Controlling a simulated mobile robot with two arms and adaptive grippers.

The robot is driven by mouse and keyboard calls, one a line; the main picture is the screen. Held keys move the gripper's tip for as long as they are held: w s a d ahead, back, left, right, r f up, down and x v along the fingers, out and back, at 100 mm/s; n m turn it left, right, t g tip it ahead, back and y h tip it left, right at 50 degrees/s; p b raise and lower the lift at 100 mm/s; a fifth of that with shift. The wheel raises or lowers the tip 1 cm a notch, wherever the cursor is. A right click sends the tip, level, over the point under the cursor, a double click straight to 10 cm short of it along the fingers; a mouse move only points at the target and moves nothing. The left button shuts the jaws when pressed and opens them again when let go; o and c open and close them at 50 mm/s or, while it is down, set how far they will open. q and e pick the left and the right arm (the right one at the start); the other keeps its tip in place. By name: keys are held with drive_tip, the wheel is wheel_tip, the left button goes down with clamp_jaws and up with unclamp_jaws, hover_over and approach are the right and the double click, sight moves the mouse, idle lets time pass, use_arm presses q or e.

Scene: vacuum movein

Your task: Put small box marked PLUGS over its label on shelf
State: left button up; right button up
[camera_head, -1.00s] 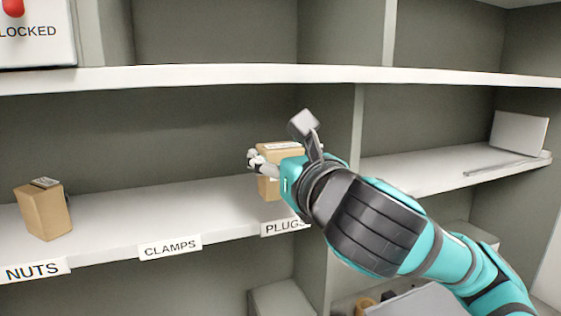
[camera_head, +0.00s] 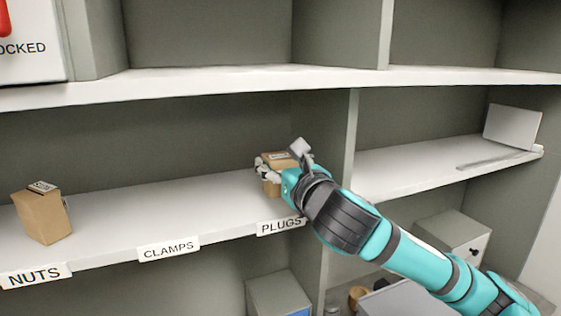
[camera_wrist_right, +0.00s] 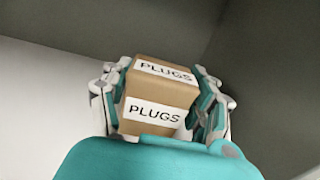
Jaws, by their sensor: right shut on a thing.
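The small cardboard box marked PLUGS (camera_wrist_right: 160,93) sits between the fingers of my right gripper in the right wrist view, with its white PLUGS labels on two faces. In the head view the box (camera_head: 279,160) is on or just above the middle shelf (camera_head: 190,205), behind the PLUGS label (camera_head: 281,226) on the shelf edge; I cannot tell whether it touches the shelf. My right gripper (camera_head: 271,171) is shut on it and partly hides it. My left gripper is not in view.
Another cardboard box (camera_head: 43,216) stands behind the NUTS label (camera_head: 34,276) at left. The shelf behind the CLAMPS label (camera_head: 169,249) is clear. A vertical divider (camera_head: 340,165) stands right of the PLUGS spot. The upper shelf (camera_head: 250,80) runs above.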

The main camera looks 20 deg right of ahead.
drive_tip(key=o, duration=1.1)
drive_tip(key=shift+f, duration=0.15)
drive_tip(key=shift+o, duration=1.2)
